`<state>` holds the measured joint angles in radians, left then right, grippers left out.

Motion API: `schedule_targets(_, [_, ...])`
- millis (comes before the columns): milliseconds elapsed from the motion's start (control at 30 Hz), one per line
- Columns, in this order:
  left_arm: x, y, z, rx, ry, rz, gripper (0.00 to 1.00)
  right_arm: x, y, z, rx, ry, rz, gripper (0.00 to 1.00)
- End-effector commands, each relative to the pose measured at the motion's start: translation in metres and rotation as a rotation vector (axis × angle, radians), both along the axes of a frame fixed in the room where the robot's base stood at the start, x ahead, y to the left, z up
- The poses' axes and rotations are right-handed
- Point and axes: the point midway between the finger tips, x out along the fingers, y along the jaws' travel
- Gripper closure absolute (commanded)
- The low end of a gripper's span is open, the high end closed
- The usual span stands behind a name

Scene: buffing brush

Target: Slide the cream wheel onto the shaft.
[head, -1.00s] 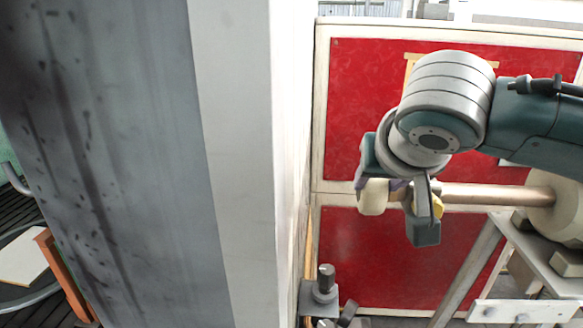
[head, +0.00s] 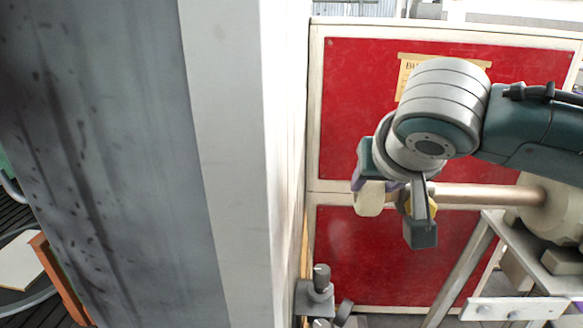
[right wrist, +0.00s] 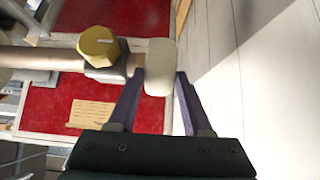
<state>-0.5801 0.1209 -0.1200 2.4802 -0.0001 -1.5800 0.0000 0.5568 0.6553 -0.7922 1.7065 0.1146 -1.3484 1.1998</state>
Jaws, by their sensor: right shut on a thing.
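The cream wheel (head: 369,199) is held on edge between the purple fingers of my right gripper (head: 376,187), which is shut on it. In the right wrist view the wheel (right wrist: 160,66) sits between the two fingertips (right wrist: 160,78). The copper-coloured shaft (head: 480,195) runs level from the machine at the right. In the right wrist view the shaft (right wrist: 22,57) carries a brass hex nut (right wrist: 99,44), and its short end points at the wheel's face. The wheel is in line with the shaft end, very close or touching; I cannot tell if the end is inside it. My left gripper is not in view.
The cream machine housing (head: 540,210) stands on a grey metal stand (head: 520,309) at the right. A pale wall or column (head: 235,160) fills the left. Red panels (head: 340,110) stand behind, with a yellow notice (head: 407,66). A grey fitting (head: 320,290) is below.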

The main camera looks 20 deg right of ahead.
Motion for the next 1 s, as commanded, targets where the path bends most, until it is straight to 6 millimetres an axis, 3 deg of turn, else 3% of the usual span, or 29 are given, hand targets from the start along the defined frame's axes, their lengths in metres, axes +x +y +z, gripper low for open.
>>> schedule_targets(100, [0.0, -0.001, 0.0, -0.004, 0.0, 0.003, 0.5, 0.0, 0.0, 0.0, 0.0, -0.001, 0.001, 1.0])
schedule_targets(133, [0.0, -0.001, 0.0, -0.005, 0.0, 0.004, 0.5, 0.0, 0.0, 0.0, 0.0, -0.001, 0.001, 0.49])
schedule_targets(433, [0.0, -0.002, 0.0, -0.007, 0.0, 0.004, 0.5, 0.0, 0.0, 0.0, 0.0, -0.001, 0.0, 0.16])
schedule_targets(767, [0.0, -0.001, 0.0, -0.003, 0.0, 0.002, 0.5, -0.002, 0.002, 0.002, 0.0, 0.0, 0.001, 0.15])
schedule_targets(1000, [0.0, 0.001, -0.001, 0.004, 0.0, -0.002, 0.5, -0.023, 0.013, 0.025, 0.002, -0.002, 0.006, 0.15])
